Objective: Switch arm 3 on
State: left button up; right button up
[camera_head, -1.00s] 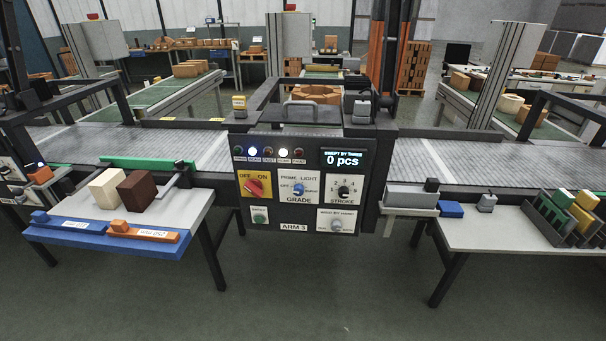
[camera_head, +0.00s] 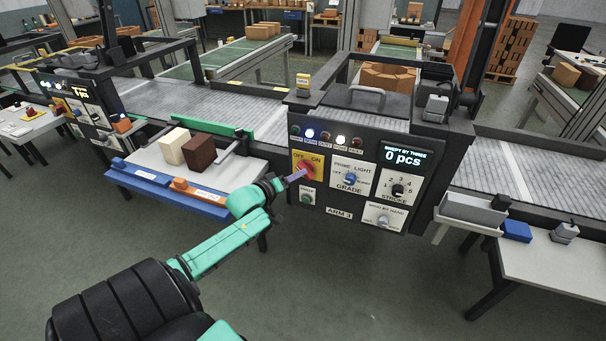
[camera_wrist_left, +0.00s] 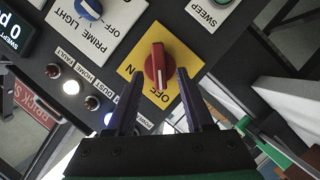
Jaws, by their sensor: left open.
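The ARM 3 control panel (camera_head: 325,205) stands in the middle of the head view. Its red rotary knob (camera_wrist_left: 157,62) sits on a yellow OFF/ON plate (camera_wrist_left: 177,45). The knob's white mark points to the OFF side in the wrist view. My left gripper (camera_head: 302,174) is at this switch and partly covers it in the head view. In the left wrist view my left gripper (camera_wrist_left: 160,74) is open, with one finger on each side of the knob. I cannot tell whether a finger touches it. The right gripper is out of view.
The PRIME/LIGHT knob (camera_head: 350,179), STROKE knob (camera_head: 397,190) and green SWEEP button (camera_head: 306,198) are close by on the panel. A side table with a cream block (camera_head: 174,147) and a brown block (camera_head: 199,154) stands left. A display (camera_head: 401,155) reads 0 pcs.

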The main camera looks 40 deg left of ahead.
pick_arm(q)
jog(key=shift+x, duration=1.9)
grip_shut()
